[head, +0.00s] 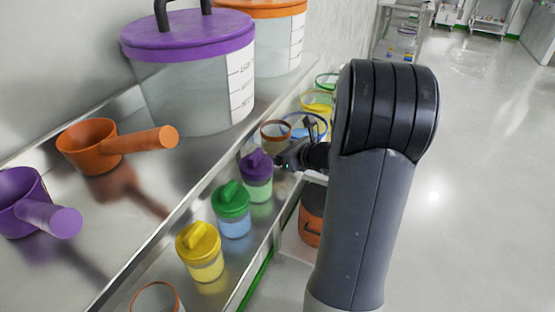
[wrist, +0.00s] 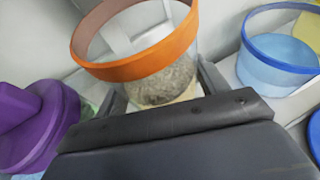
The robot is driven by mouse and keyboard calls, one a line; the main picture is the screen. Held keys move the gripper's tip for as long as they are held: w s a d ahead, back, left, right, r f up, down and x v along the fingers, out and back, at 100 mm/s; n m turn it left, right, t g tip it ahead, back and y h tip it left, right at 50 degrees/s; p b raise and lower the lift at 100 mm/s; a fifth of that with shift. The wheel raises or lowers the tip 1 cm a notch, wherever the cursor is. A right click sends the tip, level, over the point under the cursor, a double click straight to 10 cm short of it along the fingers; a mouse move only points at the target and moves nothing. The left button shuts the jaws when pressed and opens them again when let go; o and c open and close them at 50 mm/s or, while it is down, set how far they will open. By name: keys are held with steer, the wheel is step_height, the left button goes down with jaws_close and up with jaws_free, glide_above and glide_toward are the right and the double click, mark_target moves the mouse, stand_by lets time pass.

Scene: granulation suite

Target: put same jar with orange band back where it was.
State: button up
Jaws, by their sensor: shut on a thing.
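An open clear jar with an orange band (wrist: 135,68) around its rim stands between my gripper's fingers (wrist: 160,92) in the wrist view. Grey grainy matter shows through its wall. In the head view the banded jar (head: 275,131) is at the far part of the lower shelf, just beyond the purple-lidded jar (head: 257,168). My gripper (head: 287,156) is shut on it and partly hides it. I cannot tell whether its base touches the shelf.
Green-lidded (head: 232,205) and yellow-lidded (head: 200,250) jars line the lower shelf, with another orange-rimmed container (head: 157,287) at the near end. A blue-banded jar (wrist: 280,55) is close on the right. Large drums (head: 190,80) and scoops (head: 90,142) occupy the upper shelf.

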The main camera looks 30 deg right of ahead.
steer(key=shift+f, duration=1.45)
steer(key=shift+f+b, duration=0.2)
steer(key=shift+b, duration=0.15)
steer(key=o, duration=1.7)
steer(key=shift+r, duration=0.15)
steer(key=shift+s+r+p, duration=0.1)
steer(key=shift+r+p, duration=0.05)
steer(key=shift+p, duration=0.15)
steer(key=v, duration=1.1)
steer(key=shift+s+d, duration=0.15)
steer(key=shift+s, duration=0.25)
